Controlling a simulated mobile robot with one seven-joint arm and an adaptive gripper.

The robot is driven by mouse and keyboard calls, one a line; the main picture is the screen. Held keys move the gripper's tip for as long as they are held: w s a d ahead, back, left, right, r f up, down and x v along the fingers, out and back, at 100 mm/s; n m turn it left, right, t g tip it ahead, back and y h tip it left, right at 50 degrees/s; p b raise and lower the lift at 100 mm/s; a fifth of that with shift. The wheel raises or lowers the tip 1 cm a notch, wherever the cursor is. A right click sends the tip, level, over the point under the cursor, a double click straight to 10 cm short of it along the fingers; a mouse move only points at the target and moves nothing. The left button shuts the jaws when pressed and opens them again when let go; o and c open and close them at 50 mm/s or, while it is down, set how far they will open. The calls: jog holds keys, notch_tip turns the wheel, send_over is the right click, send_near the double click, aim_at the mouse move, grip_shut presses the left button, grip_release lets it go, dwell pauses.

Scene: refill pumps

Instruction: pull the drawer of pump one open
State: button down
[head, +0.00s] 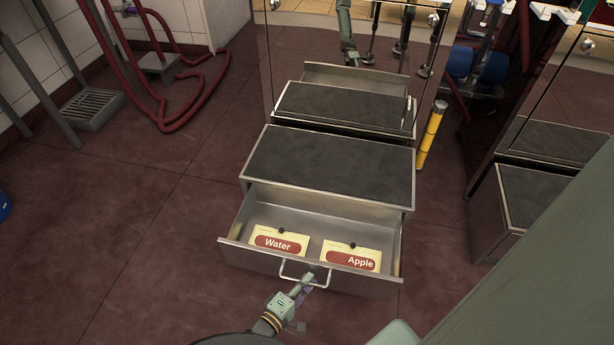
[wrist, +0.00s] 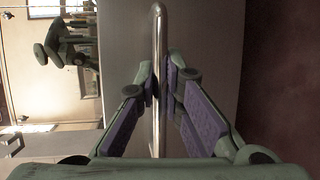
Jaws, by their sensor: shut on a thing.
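The drawer (head: 310,278) of the pump stands pulled out below a dark-topped metal step (head: 330,166). Two cards lie in it, one marked Water (head: 278,242) and one marked Apple (head: 350,257). My gripper (head: 308,279) is at the drawer's front, at the bar handle (head: 290,278). In the wrist view my gripper (wrist: 162,88) has its purple-padded fingers on both sides of the shiny handle bar (wrist: 160,50), shut on it. The drawer front (wrist: 205,50) fills the space behind the fingers.
A second metal cabinet (head: 540,195) stands at the right. A yellow post (head: 431,135) is beside the step. Red hoses (head: 190,105) and a floor grate (head: 92,107) are at the upper left. The tiled floor (head: 130,220) left of the drawer is clear.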

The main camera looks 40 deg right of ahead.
jog(key=shift+w, duration=0.1)
jog(key=c, duration=2)
grip_release()
jog(key=shift+o, duration=0.2)
jog(key=shift+a, duration=0.15)
jog(key=v, duration=1.1)
jog(key=shift+a, duration=0.35)
jog(key=shift+r, duration=0.15)
